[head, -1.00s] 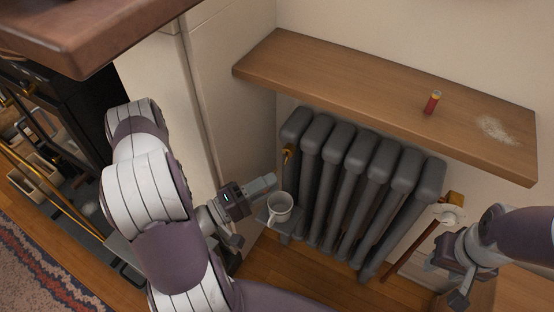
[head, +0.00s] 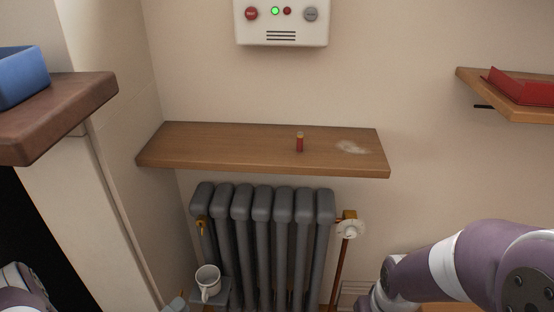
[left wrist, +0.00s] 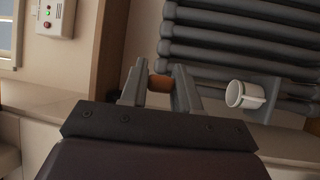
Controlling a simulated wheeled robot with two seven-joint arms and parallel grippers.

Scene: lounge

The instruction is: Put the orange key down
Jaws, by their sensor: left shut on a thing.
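My left gripper (left wrist: 160,88) shows in the left wrist view with its two grey fingers around a small orange-brown piece. This piece looks like the orange key (left wrist: 160,83), mostly hidden between the fingers.
A wooden shelf (head: 220,146) above the grey radiator (head: 263,205) holds a red cylinder (head: 299,143) and a pale powdery patch (head: 350,147). A white mug (head: 207,280) stands on a small grey ledge at the radiator's left. A wall box (head: 282,22) hangs above. The shelf's left half is clear.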

